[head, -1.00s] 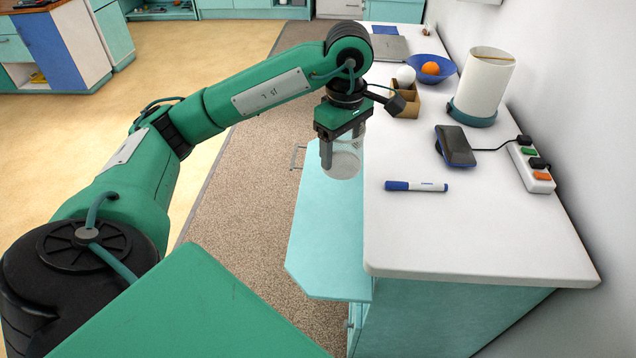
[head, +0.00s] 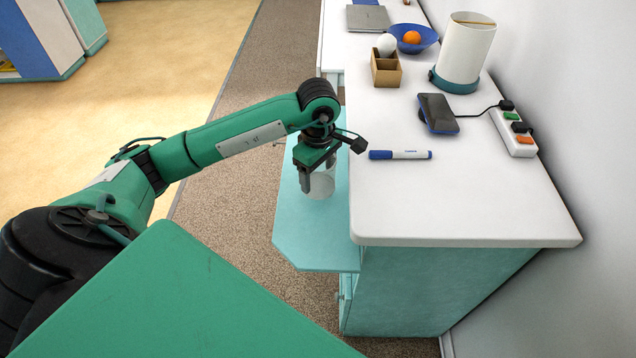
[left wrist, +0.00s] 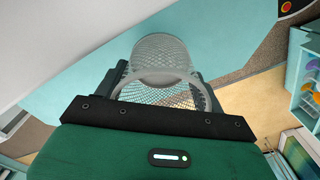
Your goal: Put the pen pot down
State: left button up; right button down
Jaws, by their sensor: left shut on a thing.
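The pen pot (head: 325,184) is a grey, see-through mesh cup. My left gripper (head: 317,175) is shut on it and points down. It holds the pot over the turquoise side board (head: 312,239), left of the white counter and lower than its top. In the left wrist view the pot (left wrist: 160,50) sits between the fingers (left wrist: 160,85), with the turquoise board behind it. I cannot tell whether the pot's bottom touches the board. My right gripper is not in view.
The white counter (head: 450,207) holds a blue marker (head: 400,155), a dark phone on a stand (head: 438,113), a power strip (head: 513,133), a white cylinder (head: 466,50), a wooden box (head: 386,72) and a blue bowl (head: 426,45). The near part of the board is clear.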

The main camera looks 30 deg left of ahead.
aim_at(318, 184)
pick_arm(q)
notch_tip(318, 184, down, 4)
jog(key=shift+f, duration=0.2)
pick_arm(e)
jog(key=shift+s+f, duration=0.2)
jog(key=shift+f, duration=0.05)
pick_arm(q)
jog(key=shift+f, duration=0.1)
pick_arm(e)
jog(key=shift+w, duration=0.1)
pick_arm(q)
jog(key=o, duration=1)
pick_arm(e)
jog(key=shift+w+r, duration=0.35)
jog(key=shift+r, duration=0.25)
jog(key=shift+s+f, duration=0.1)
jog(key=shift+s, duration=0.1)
